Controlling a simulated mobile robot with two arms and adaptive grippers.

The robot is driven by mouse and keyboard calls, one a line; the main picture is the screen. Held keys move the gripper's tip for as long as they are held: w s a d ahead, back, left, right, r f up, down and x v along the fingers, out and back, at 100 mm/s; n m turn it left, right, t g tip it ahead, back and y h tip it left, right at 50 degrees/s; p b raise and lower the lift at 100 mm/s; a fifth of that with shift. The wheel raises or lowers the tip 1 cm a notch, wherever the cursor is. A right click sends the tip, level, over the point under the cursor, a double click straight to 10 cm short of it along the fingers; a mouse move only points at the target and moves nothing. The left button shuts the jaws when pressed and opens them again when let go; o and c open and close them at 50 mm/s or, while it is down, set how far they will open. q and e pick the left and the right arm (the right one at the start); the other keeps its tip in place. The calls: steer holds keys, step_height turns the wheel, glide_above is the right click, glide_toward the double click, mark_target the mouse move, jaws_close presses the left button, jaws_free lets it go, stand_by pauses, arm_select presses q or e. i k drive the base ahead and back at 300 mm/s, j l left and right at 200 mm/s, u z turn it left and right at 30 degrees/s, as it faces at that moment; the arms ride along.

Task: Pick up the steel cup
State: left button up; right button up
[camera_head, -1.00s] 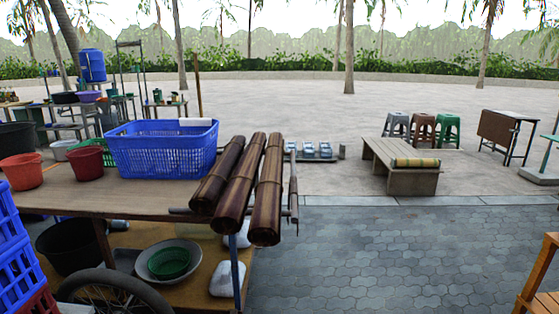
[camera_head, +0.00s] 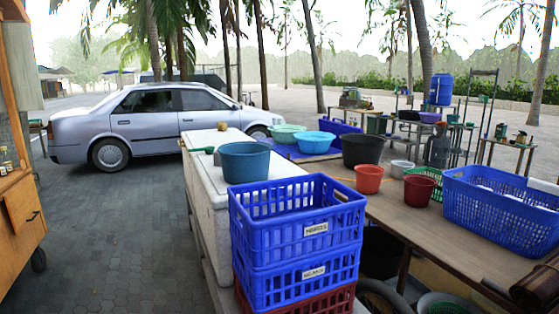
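I cannot make out a steel cup in the head view. Neither of my grippers is in view, so I cannot see whether they are open or shut.
Stacked blue crates (camera_head: 297,235) stand close in front, beside a white counter (camera_head: 207,192) with a teal bucket (camera_head: 244,162). A silver car (camera_head: 160,122) is parked behind. A wooden cart (camera_head: 18,205) stands at the left. Paving (camera_head: 125,240) between cart and counter is clear.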

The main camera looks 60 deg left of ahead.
mark_target(218, 162)
steer(key=u, duration=2.45)
steer(key=z, duration=2.05)
steer(key=u, duration=2.05)
steer(key=i+j+u, duration=0.25)
steer(key=i+u, duration=0.2)
steer(key=i, duration=0.2)
